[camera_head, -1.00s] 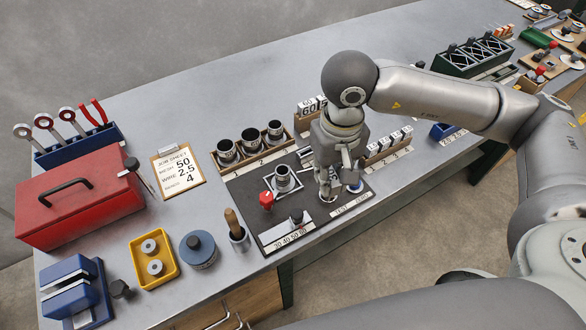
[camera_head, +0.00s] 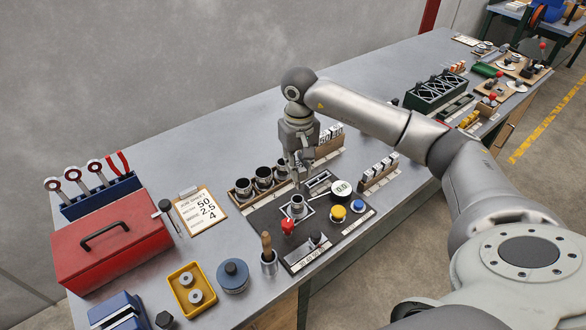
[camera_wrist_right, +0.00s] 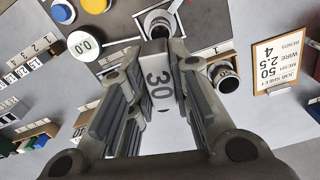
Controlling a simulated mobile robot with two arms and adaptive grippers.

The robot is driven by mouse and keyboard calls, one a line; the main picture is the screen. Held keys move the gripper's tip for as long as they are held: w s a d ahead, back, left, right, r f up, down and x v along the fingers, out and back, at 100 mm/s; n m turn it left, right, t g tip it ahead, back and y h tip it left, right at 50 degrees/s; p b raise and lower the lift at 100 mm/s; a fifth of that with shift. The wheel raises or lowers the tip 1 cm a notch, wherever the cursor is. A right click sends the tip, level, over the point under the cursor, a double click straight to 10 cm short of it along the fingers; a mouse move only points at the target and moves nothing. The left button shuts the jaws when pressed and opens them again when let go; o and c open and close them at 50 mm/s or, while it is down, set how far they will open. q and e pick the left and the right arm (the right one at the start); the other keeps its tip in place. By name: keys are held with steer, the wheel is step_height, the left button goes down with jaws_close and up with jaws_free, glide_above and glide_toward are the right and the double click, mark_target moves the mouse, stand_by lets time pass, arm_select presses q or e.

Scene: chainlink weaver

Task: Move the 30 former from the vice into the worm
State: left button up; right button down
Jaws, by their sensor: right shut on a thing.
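My right gripper (camera_head: 297,176) is shut on the 30 former (camera_wrist_right: 160,82), a light slab with a black "30" in the right wrist view. The gripper hangs over the black board, by the back of a metal cylinder (camera_head: 297,206) that looks like the worm. That open-topped cylinder stands upright on the board. In the right wrist view its rim (camera_wrist_right: 158,20) shows just beyond the former, which partly hides it. I cannot tell the gap between them. I cannot make out the vice with certainty. My left gripper is not in view.
A rack of dark-topped cylinders (camera_head: 262,172) stands close behind. A round 0.0 dial (camera_head: 341,188), yellow button (camera_head: 338,213), blue button (camera_head: 357,206) and red knob (camera_head: 288,227) surround the board's cylinder. A label rack (camera_head: 380,173) stands at right. Bare bench lies behind.

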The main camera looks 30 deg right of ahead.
mark_target(298, 186)
steer(key=shift+f, duration=0.7)
step_height(298, 186, down, 2)
steer(key=shift+f+b, duration=0.15)
steer(key=shift+b, duration=0.55)
step_height(298, 186, down, 2)
steer(key=shift+f+b, duration=0.25)
steer(key=shift+b, duration=0.25)
steer(key=shift+f+b, duration=0.9)
steer(key=shift+b, duration=0.1)
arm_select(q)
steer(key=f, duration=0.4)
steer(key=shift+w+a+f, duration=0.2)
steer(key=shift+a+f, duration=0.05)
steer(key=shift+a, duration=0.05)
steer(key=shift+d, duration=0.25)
arm_select(e)
steer(key=c, duration=1.2)
jaws_free()
steer(key=shift+c, duration=0.2)
